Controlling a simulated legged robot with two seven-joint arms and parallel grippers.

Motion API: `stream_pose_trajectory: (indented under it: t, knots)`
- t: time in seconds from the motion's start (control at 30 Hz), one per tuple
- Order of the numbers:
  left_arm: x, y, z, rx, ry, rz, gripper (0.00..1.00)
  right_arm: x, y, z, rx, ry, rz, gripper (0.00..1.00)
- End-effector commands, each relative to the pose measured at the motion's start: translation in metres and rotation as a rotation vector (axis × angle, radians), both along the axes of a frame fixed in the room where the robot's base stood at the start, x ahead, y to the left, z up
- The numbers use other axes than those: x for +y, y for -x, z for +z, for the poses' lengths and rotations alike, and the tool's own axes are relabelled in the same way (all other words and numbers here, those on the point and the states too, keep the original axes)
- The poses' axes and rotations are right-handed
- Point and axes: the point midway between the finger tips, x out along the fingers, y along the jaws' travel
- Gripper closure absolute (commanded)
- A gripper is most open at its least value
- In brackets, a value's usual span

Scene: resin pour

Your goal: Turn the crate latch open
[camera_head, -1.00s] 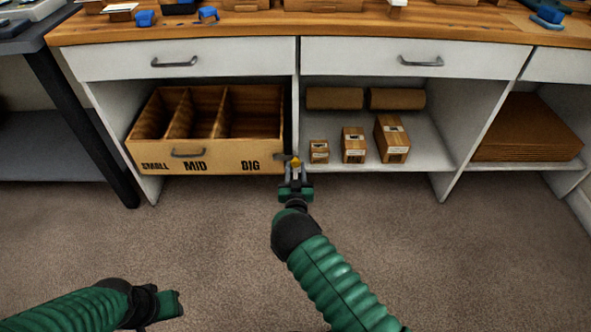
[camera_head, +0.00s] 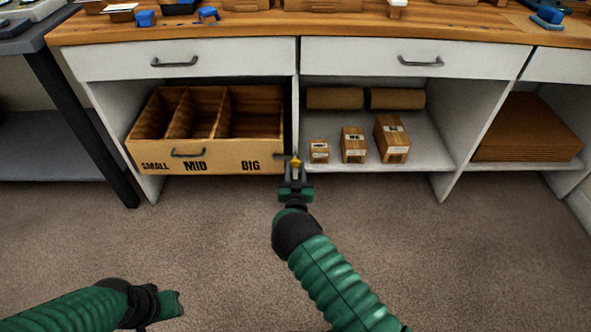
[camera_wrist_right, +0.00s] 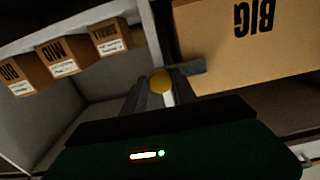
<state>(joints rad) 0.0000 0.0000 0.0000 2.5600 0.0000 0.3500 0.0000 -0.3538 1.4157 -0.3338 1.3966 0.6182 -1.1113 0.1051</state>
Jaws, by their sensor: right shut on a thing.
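The wooden crate (camera_head: 222,158) has three compartments and the words SMALL, MID and BIG on its front. It sits in the left bay of the cabinet. The latch is a dark bar with a yellow knob (camera_head: 296,160) at the crate's right front corner; the knob also shows in the right wrist view (camera_wrist_right: 160,80). The bar points left, roughly level, across the crate front. My right gripper (camera_head: 295,171) is shut on the latch knob, its fingers on either side of it. My left gripper (camera_head: 166,304) is low at the left, away from the crate; its fingers are unclear.
Flat brown sheets (camera_head: 528,128) are stacked in the right bay. A dark table leg (camera_head: 82,125) stands left of the cabinet. The carpet in front is clear.

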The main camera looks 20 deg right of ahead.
Motion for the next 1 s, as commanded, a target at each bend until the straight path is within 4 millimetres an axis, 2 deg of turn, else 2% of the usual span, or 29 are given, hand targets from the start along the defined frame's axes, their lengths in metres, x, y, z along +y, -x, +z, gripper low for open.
stream_pose_trajectory:
  t: [0.37, 1.0]
  knots:
    - [0.0, 0.0, 0.012, 0.0, 0.0, 0.0, 0.64, 0.0, 0.0, 0.001, -0.056, -0.203, -0.001, 1.0]
    - [0.0, 0.0, 0.032, 0.0, 0.0, 0.0, 0.64, 0.0, 0.0, 0.001, -0.225, -0.784, -0.005, 1.0]
